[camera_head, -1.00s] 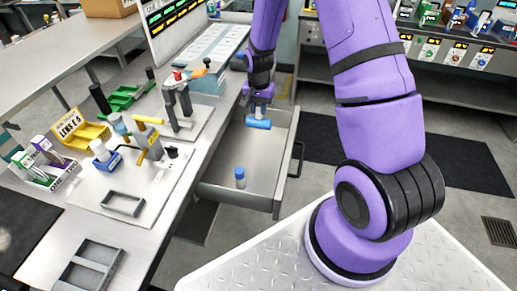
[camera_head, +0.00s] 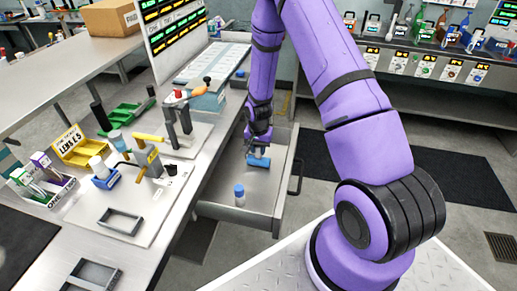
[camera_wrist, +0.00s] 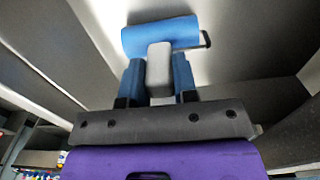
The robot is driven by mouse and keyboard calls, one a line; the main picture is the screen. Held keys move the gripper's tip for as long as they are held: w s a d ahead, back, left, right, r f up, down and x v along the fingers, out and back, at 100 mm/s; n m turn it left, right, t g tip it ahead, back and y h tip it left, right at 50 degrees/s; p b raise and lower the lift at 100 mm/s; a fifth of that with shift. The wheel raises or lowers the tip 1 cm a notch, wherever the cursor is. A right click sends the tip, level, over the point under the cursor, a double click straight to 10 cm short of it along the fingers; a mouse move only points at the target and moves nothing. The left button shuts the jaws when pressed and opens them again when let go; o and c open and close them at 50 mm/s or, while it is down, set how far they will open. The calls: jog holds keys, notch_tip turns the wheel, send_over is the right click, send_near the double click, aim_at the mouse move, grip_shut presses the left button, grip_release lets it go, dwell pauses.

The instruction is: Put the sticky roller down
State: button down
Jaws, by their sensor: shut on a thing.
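The sticky roller has a blue cylinder (camera_head: 259,161) and a grey handle. In the wrist view the blue cylinder (camera_wrist: 165,36) lies across, beyond the fingertips, with a thin dark bracket at its right end. My gripper (camera_head: 259,146) is shut on the roller's grey handle (camera_wrist: 159,66), which sits between the two blue fingers. The roller is inside the outline of the open metal drawer (camera_head: 220,210), towards its far part. I cannot tell whether the cylinder touches the drawer floor.
A small blue-capped bottle (camera_head: 240,196) stands in the drawer, nearer than the roller. The drawer floor between them looks clear. The workbench to the left holds a yellow bin (camera_head: 82,147), a green tray (camera_head: 125,118) and a tool stand (camera_head: 181,125).

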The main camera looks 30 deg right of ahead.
jog(key=shift+f, duration=0.1)
jog(key=c, duration=0.9)
grip_release()
